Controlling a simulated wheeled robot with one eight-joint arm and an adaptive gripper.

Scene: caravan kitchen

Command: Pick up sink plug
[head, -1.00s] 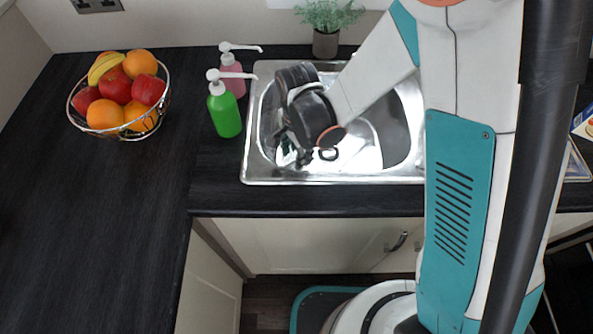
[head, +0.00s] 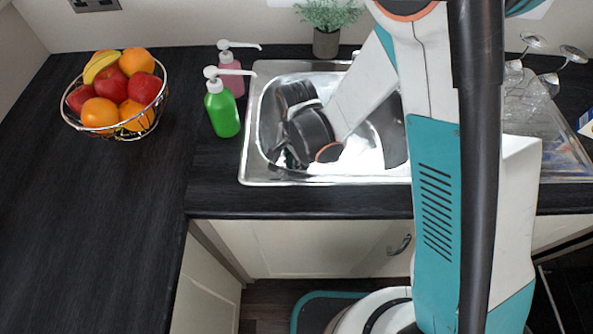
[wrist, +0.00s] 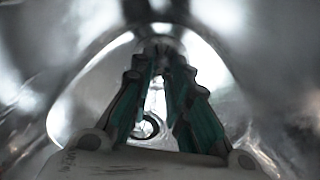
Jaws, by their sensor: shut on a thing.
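My gripper (head: 287,156) is down inside the steel sink bowl (head: 390,172), near its left side. In the wrist view the two green-and-grey fingers (wrist: 160,48) come together at their tips, shut on a small dark thing that I take to be the sink plug. The plug's shape is hard to make out there, as the fingertips cover most of it. A dark ring (wrist: 149,126) shows between the fingers against the bright steel; I cannot tell what it belongs to. In the head view my wrist and fingers hide the plug.
A green soap bottle (head: 222,112) and a pink one (head: 231,84) stand left of the sink. A fruit basket (head: 150,121) is farther left. A potted plant (head: 326,40) stands behind. Glasses (head: 533,85) are on the right.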

